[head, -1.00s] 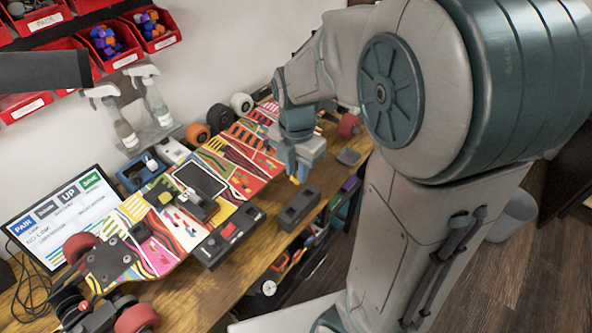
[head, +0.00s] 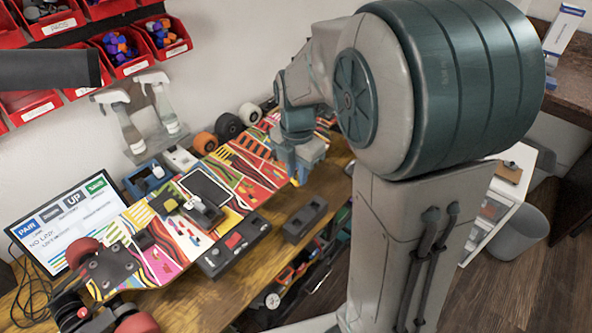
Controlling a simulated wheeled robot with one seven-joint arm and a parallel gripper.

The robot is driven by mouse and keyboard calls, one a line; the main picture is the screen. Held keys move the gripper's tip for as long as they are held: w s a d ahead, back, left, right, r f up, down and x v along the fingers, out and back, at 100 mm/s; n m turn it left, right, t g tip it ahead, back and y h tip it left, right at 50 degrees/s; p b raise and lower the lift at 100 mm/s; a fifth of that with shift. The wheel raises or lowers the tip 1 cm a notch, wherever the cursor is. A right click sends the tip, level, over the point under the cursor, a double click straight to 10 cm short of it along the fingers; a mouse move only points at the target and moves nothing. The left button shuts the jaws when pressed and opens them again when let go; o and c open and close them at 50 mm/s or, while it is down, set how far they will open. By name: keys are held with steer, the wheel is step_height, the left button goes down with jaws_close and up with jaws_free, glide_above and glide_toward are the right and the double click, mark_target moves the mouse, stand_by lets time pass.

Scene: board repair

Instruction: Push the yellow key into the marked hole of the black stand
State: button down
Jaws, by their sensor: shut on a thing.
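My gripper (head: 299,160) is over the right part of the workbench, beside the front edge of the colourful skateboard deck. It points down and is shut on the yellow key, whose small yellow tip (head: 294,182) shows below the fingers. Most of the key is hidden by the gripper. The black stand (head: 305,220) is a dark block near the front edge of the bench, below the key in the picture. The key and the stand are apart. The marked hole is too small to make out.
The skateboard deck (head: 165,238) lies along the bench, with a black box with a red button (head: 235,243) at its front. A laptop screen (head: 68,222) is at left, and a grey bin (head: 520,240) is on the floor.

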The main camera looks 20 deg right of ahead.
steer(key=shift+f+b, duration=5.7)
steer(key=shift+f, duration=1.05)
steer(key=shift+f+b, duration=1.7)
steer(key=c, duration=0.9)
jaws_free()
